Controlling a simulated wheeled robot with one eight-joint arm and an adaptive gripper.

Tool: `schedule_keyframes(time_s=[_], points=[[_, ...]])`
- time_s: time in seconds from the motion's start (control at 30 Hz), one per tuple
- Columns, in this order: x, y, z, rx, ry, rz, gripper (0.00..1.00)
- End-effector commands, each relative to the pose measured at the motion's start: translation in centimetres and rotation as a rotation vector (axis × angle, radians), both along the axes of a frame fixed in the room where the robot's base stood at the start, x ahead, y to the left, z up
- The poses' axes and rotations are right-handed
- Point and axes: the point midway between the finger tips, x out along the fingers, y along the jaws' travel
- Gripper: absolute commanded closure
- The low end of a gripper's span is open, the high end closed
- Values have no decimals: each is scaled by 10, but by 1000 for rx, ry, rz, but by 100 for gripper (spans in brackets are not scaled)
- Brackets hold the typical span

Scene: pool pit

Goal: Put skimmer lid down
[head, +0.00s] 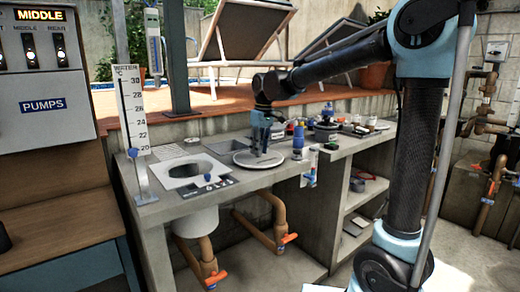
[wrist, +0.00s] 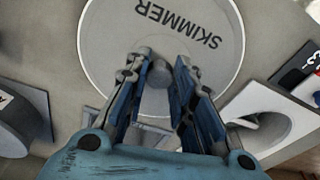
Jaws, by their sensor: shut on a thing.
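The skimmer lid (head: 244,159) is a round, pale grey disc on the counter to the right of the skimmer opening. In the wrist view the lid (wrist: 112,40) fills the top middle, with the word SKIMMER reading upside down. My gripper (head: 263,150) points down over the lid. In the wrist view the fingers of my gripper (wrist: 162,66) are closed around its small grey knob (wrist: 183,74). I cannot tell whether the lid touches the counter or is slightly raised. The skimmer opening (head: 168,181) is a white square frame with a round hole, uncovered. It also shows in the wrist view (wrist: 240,103).
A water gauge (head: 132,110) stands at the counter's left end. Several bottles and small items, including a blue bottle (head: 298,135), stand to the right of the lid. A rectangular recess (head: 198,150) lies behind the opening. A pumps panel (head: 47,106) is at left.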

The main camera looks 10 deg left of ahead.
Motion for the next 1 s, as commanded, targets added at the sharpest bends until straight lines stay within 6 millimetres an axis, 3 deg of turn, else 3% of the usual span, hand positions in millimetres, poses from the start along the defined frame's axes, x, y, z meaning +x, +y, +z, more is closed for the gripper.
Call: schedule_keyframes(time_s=[0.17,0.2,0.27,0.67,0.87,1.0], points=[[0,0,-2,0,0,0,100],[0,0,-1,0,0,0,68],[0,0,-1,0,0,0,57],[0,-1,2,0,0,-1,57],[-1,-4,26,0,0,-2,57],[-2,-7,52,0,0,-2,57]])
